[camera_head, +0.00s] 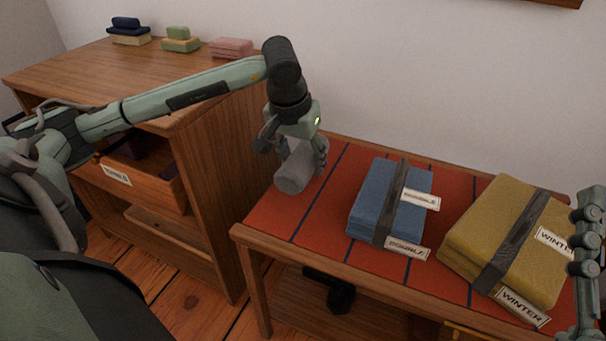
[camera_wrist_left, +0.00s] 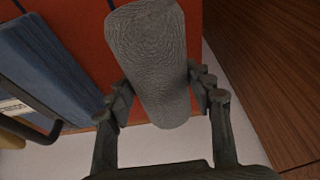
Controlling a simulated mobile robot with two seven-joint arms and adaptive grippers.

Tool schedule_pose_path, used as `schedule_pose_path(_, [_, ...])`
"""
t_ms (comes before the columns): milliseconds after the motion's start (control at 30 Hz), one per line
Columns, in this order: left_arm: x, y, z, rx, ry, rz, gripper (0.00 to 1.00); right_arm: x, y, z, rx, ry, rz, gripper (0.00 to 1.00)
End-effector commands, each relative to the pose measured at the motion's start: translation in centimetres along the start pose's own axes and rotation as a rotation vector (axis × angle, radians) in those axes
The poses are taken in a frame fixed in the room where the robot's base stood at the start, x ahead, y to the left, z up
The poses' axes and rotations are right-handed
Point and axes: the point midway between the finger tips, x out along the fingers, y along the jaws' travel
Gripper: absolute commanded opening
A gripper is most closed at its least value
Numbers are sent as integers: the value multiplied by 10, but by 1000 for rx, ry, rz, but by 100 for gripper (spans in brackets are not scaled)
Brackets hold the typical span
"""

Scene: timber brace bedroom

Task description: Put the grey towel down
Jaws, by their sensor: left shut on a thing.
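The grey towel (camera_head: 294,172) is a rolled cylinder held between the fingers of my left gripper (camera_head: 295,147), at the left end of the red-topped table (camera_head: 272,218). In the left wrist view the towel (camera_wrist_left: 150,60) lies lengthwise between both fingertips of the left gripper (camera_wrist_left: 160,95), with the red surface behind it. I cannot tell whether the towel touches the table top. Part of my right arm shows at the right edge in the head view, but its fingertips are not clearly visible.
A strapped blue stack (camera_head: 375,205) and a strapped yellow stack (camera_head: 500,235) labelled WINTER lie on the table to the right. A wooden dresser (camera_head: 215,140) with an open drawer (camera_head: 150,180) stands left, small folded stacks on top. Red surface is bare between towel and blue stack.

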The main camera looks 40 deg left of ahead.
Motion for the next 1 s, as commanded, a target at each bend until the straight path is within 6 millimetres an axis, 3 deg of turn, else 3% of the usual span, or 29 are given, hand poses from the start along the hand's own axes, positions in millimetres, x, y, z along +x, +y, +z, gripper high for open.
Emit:
schedule_pose_path(300, [37, 0, 12, 1, -3, 0, 20, 0, 3, -14, -8, 96, 2, 40])
schedule_pose_path(833, [42, 0, 12, 1, 1, 1, 20, -2, 3, -22, -10, 151, 2, 40])
schedule_pose_path(867, [42, 0, 13, 1, 0, 1, 54, -2, 3, -24, -10, 157, 2, 40])
schedule_pose_path(1000, [42, 0, 13, 1, 0, 1, 72, -2, 3, -24, -11, 157, 2, 40])
